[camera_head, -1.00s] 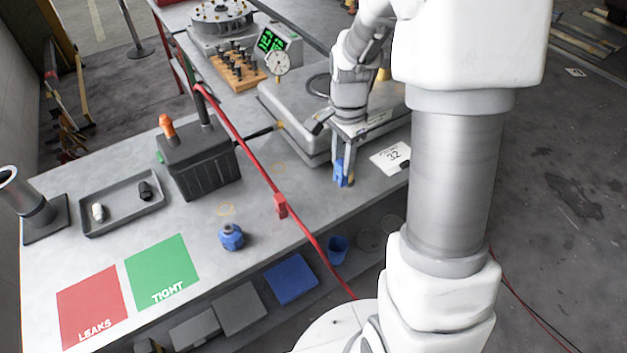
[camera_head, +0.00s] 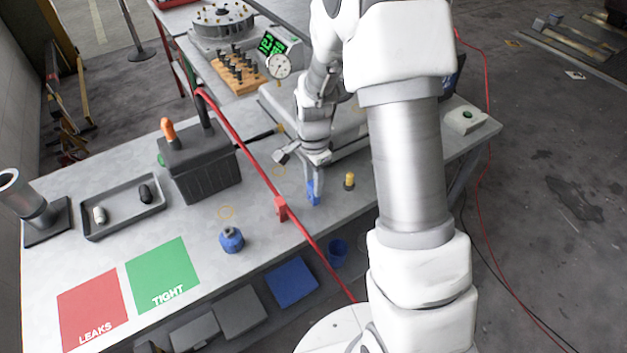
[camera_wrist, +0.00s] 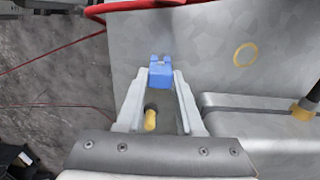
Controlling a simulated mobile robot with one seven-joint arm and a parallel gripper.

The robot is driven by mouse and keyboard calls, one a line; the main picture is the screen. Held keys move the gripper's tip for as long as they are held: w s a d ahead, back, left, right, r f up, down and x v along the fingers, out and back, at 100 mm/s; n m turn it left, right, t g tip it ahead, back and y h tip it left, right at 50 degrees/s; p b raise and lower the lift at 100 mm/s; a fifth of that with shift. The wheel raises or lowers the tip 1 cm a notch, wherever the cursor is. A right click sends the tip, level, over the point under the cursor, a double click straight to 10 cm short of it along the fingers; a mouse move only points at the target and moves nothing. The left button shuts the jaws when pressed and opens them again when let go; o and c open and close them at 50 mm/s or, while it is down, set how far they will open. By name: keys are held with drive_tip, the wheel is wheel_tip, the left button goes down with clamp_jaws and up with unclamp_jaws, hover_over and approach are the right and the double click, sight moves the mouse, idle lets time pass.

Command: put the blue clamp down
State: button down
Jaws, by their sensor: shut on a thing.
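The blue clamp (camera_head: 313,193) is between the fingertips of my gripper (camera_head: 316,184), which is shut on it. In the wrist view the blue clamp (camera_wrist: 160,74) sits at the tips of both fingers (camera_wrist: 160,84). It is over the bench near the front edge, to the right of the red cable. I cannot tell whether it touches the bench top.
A yellow-topped piece (camera_head: 349,181) stands just right of my gripper. The red cable (camera_head: 262,170) crosses the bench to the left, with a red clip (camera_head: 280,208). A grey flat case (camera_wrist: 260,122) lies behind.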

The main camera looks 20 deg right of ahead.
drive_tip(key=shift+f, duration=0.15)
drive_tip(key=c, duration=0.5)
unclamp_jaws()
drive_tip(key=shift+c, duration=0.2)
wheel_tip(320, 180, up, 12)
drive_tip(key=s+r+n+t, duration=0.2)
drive_tip(key=s+r+n, duration=0.5)
drive_tip(key=s, duration=0.3)
drive_tip(key=s+r+n+t, duration=0.3)
drive_tip(key=s+r+n, duration=0.4)
drive_tip(key=s, duration=0.3)
drive_tip(key=shift+s+r+t+p, duration=0.25)
drive_tip(key=shift+r+t+p, duration=0.05)
drive_tip(key=shift+r, duration=0.25)
